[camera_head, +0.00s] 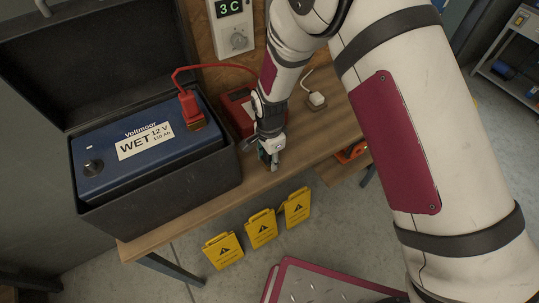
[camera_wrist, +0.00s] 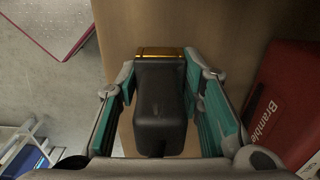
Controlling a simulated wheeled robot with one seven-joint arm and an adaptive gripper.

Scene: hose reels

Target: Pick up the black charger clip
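The black charger clip (camera_wrist: 160,110) lies on the wooden bench (camera_wrist: 240,30) in the wrist view, its gold jaw end (camera_wrist: 160,53) pointing up the picture. My gripper (camera_wrist: 166,82) is open, with one teal-padded finger on each side of the clip. The red clip (camera_head: 191,110) sits on the blue battery (camera_head: 95,165), with a red cable.
The red charger box (camera_head: 240,113) stands behind my gripper and shows at right in the wrist view (camera_wrist: 284,105). The black battery case (camera_head: 215,178) is at left. A small white-topped item (camera_head: 316,101) lies at right.

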